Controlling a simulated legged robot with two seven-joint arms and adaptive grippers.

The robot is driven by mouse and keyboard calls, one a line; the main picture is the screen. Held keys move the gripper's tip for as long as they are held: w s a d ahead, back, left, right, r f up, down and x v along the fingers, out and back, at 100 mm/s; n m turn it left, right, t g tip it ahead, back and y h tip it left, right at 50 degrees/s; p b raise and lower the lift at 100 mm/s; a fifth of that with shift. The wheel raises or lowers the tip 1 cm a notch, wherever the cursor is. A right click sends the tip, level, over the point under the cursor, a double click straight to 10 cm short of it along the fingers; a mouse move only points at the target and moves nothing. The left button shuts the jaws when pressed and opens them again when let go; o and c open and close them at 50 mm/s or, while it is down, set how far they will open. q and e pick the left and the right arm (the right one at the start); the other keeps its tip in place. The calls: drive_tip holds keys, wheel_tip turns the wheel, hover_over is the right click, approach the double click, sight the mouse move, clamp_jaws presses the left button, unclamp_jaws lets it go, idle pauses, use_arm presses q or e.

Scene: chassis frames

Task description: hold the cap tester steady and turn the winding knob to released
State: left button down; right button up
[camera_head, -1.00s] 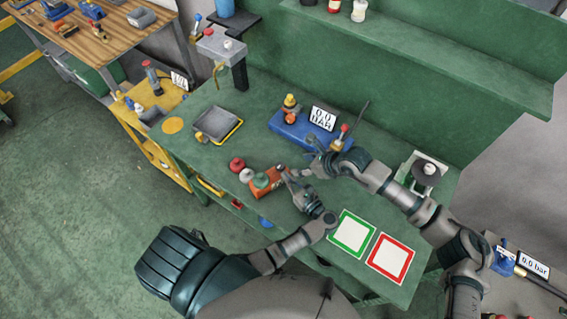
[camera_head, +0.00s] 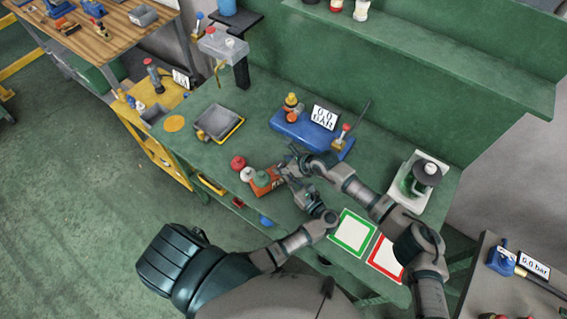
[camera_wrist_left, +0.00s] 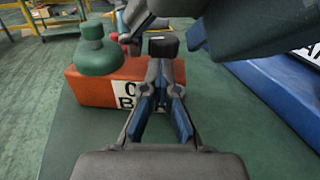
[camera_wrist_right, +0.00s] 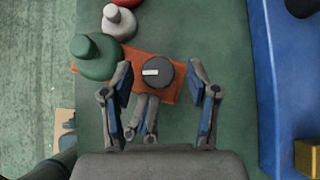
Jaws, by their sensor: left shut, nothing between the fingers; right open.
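The cap tester is an orange block (camera_head: 262,186); it also shows in the left wrist view (camera_wrist_left: 92,90), with a partly hidden display. A green cap (camera_wrist_left: 95,52) sits at its left end. The black winding knob (camera_wrist_right: 158,73) has a white mark pointing left in the right wrist view. My left gripper (camera_wrist_left: 165,72) is shut and empty at the tester's front, close to the knob; whether it touches cannot be told. My right gripper (camera_wrist_right: 160,78) is open above the tester, one finger on each side of the knob, apart from it.
A white cap (camera_wrist_right: 118,22) and a red cap (camera_head: 237,162) stand beside the tester. A blue device (camera_head: 305,133) with a display lies behind. A grey tray (camera_head: 218,121) is at the left. Green (camera_head: 337,247) and red (camera_head: 372,263) bordered squares lie at the right front.

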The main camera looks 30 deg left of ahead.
drive_tip(key=shift+c, duration=0.3)
clamp_jaws()
drive_tip(key=shift+a+f+n+g, duration=0.1)
drive_tip(key=shift+n+g, duration=0.2)
drive_tip(key=shift+n, duration=0.1)
drive_tip(key=shift+w+n+g, duration=0.1)
drive_tip(key=shift+n+g, duration=0.9)
drive_tip(key=shift+n, duration=0.2)
drive_tip(key=shift+o, duration=0.3)
unclamp_jaws()
